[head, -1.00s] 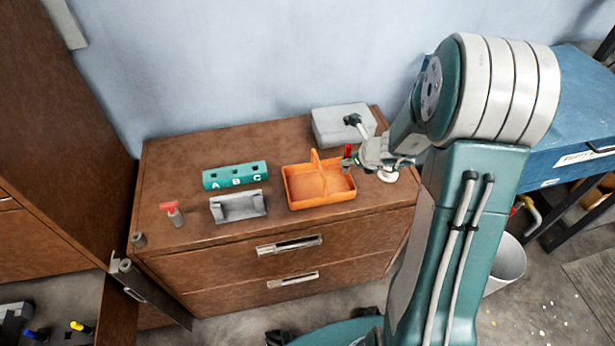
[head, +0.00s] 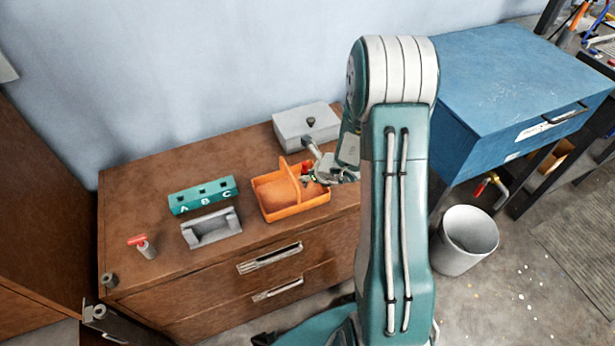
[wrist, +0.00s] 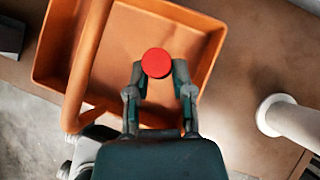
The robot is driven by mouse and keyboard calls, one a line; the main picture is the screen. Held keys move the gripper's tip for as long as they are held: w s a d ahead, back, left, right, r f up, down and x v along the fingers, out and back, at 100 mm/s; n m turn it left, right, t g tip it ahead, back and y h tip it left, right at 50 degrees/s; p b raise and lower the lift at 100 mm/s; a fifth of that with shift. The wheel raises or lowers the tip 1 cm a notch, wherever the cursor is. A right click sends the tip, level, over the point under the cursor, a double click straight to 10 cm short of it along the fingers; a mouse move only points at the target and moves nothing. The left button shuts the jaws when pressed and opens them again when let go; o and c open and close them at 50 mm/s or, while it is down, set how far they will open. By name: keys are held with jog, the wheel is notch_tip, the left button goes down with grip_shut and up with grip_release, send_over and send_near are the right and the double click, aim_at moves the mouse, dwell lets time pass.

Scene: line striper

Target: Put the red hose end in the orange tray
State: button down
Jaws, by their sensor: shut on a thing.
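The red hose end (wrist: 157,62) shows as a round red top between my fingertips in the wrist view. In the head view it is a small red spot (head: 307,167), partly hidden by my gripper. My gripper (wrist: 158,80) is shut on it. The orange tray (head: 298,209) stands on the brown cabinet, with an arched handle. In the wrist view the tray (wrist: 47,75) lies beneath my fingers, its handle on the left. The hose end appears over the tray's open part, to the right of the handle; its height above the floor is unclear.
A teal block marked A, B, C (head: 203,196), a grey cradle (head: 211,229) and a red-handled piece (head: 143,246) stand left of the tray. A grey lidded box (head: 305,127) is behind it. A white cylinder (wrist: 292,121) is right in the wrist view.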

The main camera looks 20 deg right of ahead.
jog(key=shift+f, duration=0.4)
jog(key=shift+d, duration=0.1)
jog(key=shift+f, duration=0.15)
jog(key=c, duration=0.5)
grip_release()
